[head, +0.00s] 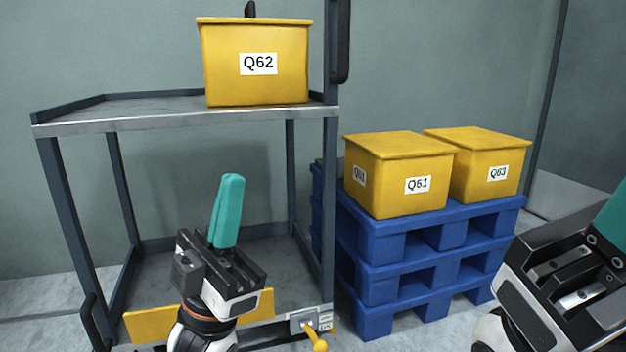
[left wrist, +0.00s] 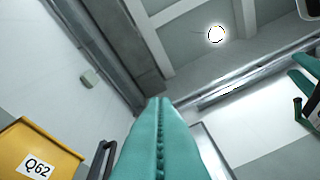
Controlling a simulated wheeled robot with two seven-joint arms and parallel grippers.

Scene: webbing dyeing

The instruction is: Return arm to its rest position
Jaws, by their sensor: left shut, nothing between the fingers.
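My left gripper (head: 230,182) stands upright in front of the metal cart in the head view. Its teal fingers are pressed together with nothing between them. The closed fingers also fill the lower middle of the left wrist view (left wrist: 160,125), pointing up toward the ceiling. My right arm shows at the right edge of the head view. A piece of teal finger shows at the frame edge there, but its fingertips are cut off, so its opening cannot be told.
A metal cart (head: 180,121) carries a yellow bin Q62 (head: 225,80) on its top shelf, also in the left wrist view (left wrist: 45,140). Yellow bins Q61 (head: 385,185) and Q63 (head: 480,183) sit on stacked blue pallets (head: 378,292) to the right. A yellow-knobbed lever (head: 319,345) is low on the cart.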

